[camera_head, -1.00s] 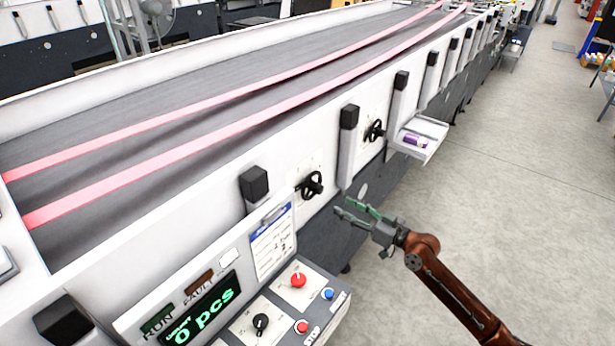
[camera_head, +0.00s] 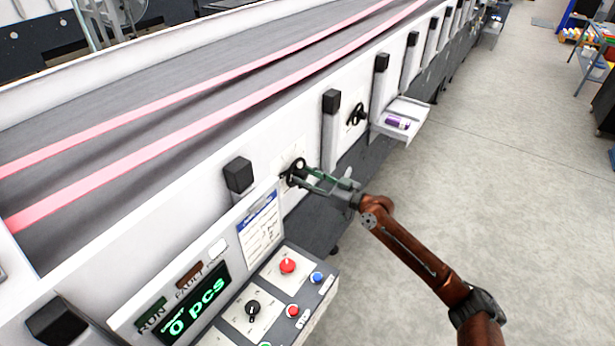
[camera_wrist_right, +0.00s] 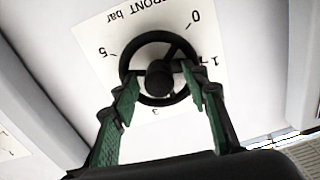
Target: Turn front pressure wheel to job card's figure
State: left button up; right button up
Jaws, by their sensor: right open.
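The front pressure wheel (camera_wrist_right: 158,76) is a black spoked handwheel with a hub, mounted on a white dial plate (camera_wrist_right: 95,45) marked "FRONT bar" with figures 0, 1, 3 and 5 legible. In the head view the wheel (camera_head: 296,170) sits on the machine's white side. My right gripper (camera_wrist_right: 160,92) is open, with its green-padded fingers on either side of the wheel; I cannot tell whether they touch the rim. It also shows in the head view (camera_head: 300,177). The job card (camera_head: 261,232) is a white sheet with a blue header; its figures are too small to read. My left gripper is not in view.
A second black wheel (camera_head: 356,114) sits farther along the machine. A shelf (camera_head: 408,130) with a purple item (camera_head: 397,122) juts out beyond it. The control panel (camera_head: 262,310) with red and blue buttons stands below the card.

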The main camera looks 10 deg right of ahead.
jog(key=shift+d, duration=0.2)
grip_shut()
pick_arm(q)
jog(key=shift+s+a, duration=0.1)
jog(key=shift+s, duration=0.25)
pick_arm(e)
jog(key=shift+m, duration=0.3)
jog(key=m, duration=0.3)
jog(key=shift+r+m, duration=0.1)
jog(key=shift+m, duration=0.2)
jog(key=m+p, duration=0.1)
jog(key=m, duration=0.2)
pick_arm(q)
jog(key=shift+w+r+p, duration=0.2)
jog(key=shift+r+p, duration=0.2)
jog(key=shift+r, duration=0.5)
pick_arm(e)
jog(key=shift+m, duration=1.2)
